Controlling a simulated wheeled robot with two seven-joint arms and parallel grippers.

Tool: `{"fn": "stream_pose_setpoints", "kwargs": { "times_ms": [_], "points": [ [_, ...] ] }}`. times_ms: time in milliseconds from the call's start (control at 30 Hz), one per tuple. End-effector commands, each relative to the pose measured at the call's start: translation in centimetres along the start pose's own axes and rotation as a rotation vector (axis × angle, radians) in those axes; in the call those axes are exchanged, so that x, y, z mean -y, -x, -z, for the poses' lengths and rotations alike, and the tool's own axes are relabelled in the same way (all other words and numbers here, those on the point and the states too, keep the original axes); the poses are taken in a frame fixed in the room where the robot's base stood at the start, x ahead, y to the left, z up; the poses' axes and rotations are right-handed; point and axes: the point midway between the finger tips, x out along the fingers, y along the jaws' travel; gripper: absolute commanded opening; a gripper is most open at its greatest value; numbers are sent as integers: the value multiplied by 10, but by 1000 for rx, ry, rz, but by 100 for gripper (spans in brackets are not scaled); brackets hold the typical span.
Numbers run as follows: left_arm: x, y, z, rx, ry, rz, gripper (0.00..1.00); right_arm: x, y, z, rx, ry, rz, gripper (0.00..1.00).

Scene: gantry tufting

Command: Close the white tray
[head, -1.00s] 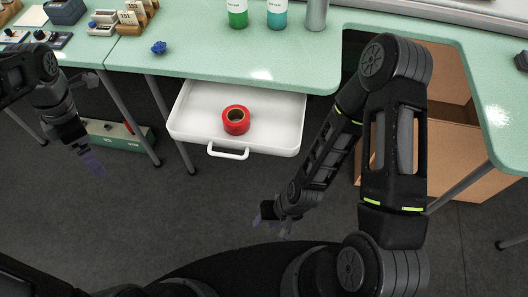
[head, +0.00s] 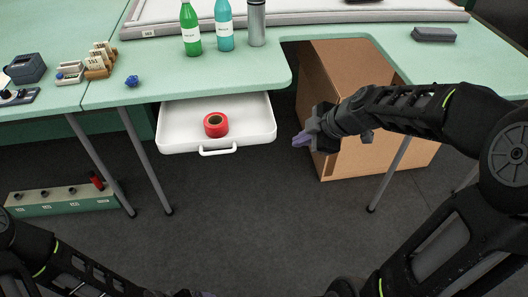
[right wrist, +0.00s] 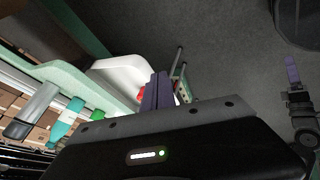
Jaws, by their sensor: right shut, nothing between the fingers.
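The white tray (head: 178,140) sticks out from under the green table like a drawer pulled open. Its white handle (head: 217,152) is on the front wall. A red tape roll (head: 215,124) lies inside. My right gripper (head: 298,140) is shut and empty, right of the tray and apart from it. In the right wrist view its purple fingers (right wrist: 157,92) are together and partly cover the tray (right wrist: 122,72). My left gripper is barely visible at the bottom edge of the head view; it shows at the right of the right wrist view (right wrist: 292,72), its opening unclear.
The green table (head: 200,75) holds a green bottle (head: 190,30), a blue bottle (head: 224,28), a grey flask (head: 256,24) and a blue knot-like object (head: 132,81). A cardboard box (head: 345,85) stands behind my right gripper. Table legs flank the tray. Floor in front is clear.

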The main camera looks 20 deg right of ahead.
Motion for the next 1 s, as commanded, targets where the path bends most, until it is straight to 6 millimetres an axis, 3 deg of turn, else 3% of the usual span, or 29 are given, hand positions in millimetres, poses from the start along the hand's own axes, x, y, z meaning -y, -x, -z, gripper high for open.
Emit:
{"fn": "stream_pose_setpoints", "kwargs": {
  "times_ms": [467, 667, 1000],
  "points": [
    [0, 0, 1, -2, -4, 0, 90, 0, -8, 0, 0, 2, 1, 0],
    [0, 0, 1, -2, -4, 0, 90, 1, -33, 0, -1, 2, 5, 0],
    [0, 0, 1, -2, -3, 0, 90, 2, -101, 0, -1, 1, 5, 0]
  ]
}}
